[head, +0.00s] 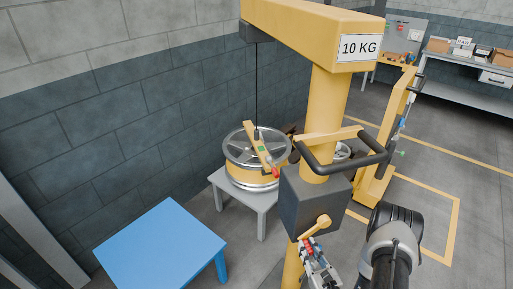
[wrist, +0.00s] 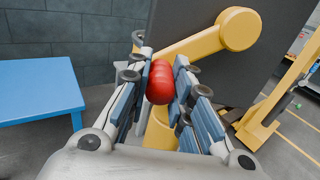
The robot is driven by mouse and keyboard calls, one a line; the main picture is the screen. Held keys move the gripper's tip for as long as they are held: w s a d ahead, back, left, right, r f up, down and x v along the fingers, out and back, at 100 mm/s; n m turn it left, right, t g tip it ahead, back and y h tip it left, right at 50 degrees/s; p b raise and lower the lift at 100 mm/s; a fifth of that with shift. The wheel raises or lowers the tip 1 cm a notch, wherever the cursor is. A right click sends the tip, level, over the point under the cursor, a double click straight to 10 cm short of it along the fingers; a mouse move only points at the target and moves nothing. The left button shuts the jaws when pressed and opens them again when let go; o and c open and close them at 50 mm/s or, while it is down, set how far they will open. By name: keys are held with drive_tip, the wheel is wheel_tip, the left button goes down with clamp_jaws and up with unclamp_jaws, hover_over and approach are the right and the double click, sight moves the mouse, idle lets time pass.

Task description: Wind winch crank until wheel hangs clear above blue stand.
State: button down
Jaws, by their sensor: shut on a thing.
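The spoked wheel (head: 240,152), with a yellow band, is at the grey stand (head: 240,200); I cannot tell whether it touches the top. A dark cable (head: 257,85) runs from the yellow boom (head: 310,30) down to its centre. The blue stand (head: 160,245) is empty, left and nearer. The dark winch box (head: 312,200) is on the yellow post. Its yellow crank (head: 317,226) also shows in the wrist view (wrist: 195,42). My gripper (head: 318,262) is shut on the red crank handle (wrist: 161,85), between its blue-padded fingers.
A yellow bar (head: 262,155) with a red end lies across the wheel. A black push handle (head: 345,165) projects from the post. A yellow upright unit (head: 390,140) and a workbench (head: 465,75) stand behind at right. A brick wall (head: 120,100) closes the left.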

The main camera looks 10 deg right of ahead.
drive_tip(key=r+p, duration=0.1)
drive_tip(key=a+r+p, duration=0.1)
drive_tip(key=r, duration=0.1)
drive_tip(key=a+r+p, duration=0.1)
drive_tip(key=r, duration=0.1)
drive_tip(key=shift+d, duration=0.1)
drive_tip(key=shift+f, duration=0.1)
drive_tip(key=r+p, duration=0.1)
drive_tip(key=r, duration=0.1)
drive_tip(key=r+p, duration=0.3)
drive_tip(key=shift+d+r, duration=0.3)
drive_tip(key=shift+d, duration=0.2)
